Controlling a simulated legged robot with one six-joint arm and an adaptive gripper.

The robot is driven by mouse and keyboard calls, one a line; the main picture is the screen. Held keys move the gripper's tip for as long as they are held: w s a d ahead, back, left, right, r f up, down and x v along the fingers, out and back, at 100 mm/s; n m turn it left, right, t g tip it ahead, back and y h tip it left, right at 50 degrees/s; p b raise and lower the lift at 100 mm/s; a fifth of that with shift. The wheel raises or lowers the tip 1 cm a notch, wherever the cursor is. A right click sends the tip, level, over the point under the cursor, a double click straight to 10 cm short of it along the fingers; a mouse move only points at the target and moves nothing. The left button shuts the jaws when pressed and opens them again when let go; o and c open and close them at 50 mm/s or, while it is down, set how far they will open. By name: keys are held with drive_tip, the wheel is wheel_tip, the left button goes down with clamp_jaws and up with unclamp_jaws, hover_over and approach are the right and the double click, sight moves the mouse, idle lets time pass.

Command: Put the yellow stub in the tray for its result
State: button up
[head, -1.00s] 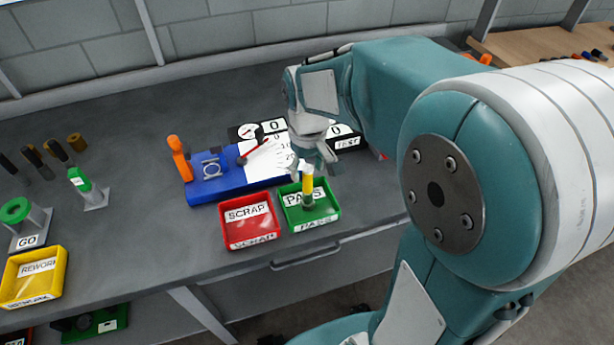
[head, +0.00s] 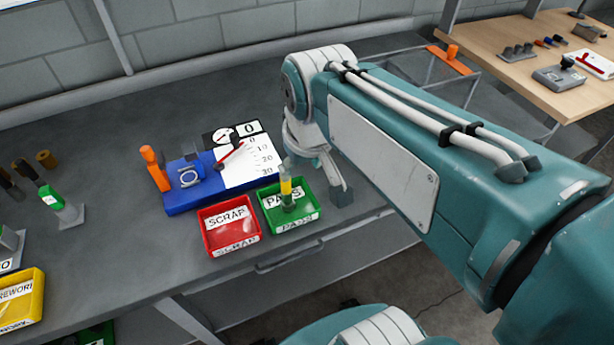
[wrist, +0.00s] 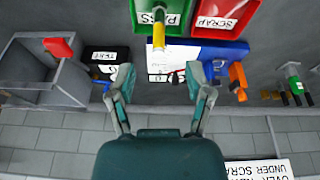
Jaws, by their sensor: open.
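The yellow stub (head: 286,187) stands roughly upright in the green PASS tray (head: 316,213), its lower end inside the tray. It also shows in the wrist view (wrist: 158,22), beyond my fingertips. My gripper (wrist: 160,77) is open, with nothing between its fingers. In the head view my gripper (head: 316,178) is beside and behind the stub, one finger hanging at the tray's right side. The red SCRAP tray (head: 230,247) sits left of the green one and is empty. A blue tester (head: 188,203) with a red pointer and a scale marked 0 to 30 stands behind the trays.
A yellow REWORK tray (head: 36,318) is at the far left. A green-topped stand (head: 68,208) and dark-handled tools are near it. An orange lever (head: 154,168) rises from the tester. The bench between is clear. A wooden table (head: 540,60) stands at upper right.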

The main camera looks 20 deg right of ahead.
drive_tip(key=s, duration=0.1)
drive_tip(key=s+f+t, duration=0.1)
drive_tip(key=s, duration=0.1)
drive_tip(key=s+m+t, duration=0.1)
drive_tip(key=s, duration=0.1)
drive_tip(key=shift+s+f, duration=0.2)
drive_tip(key=shift+f, duration=0.1)
idle(1.0)
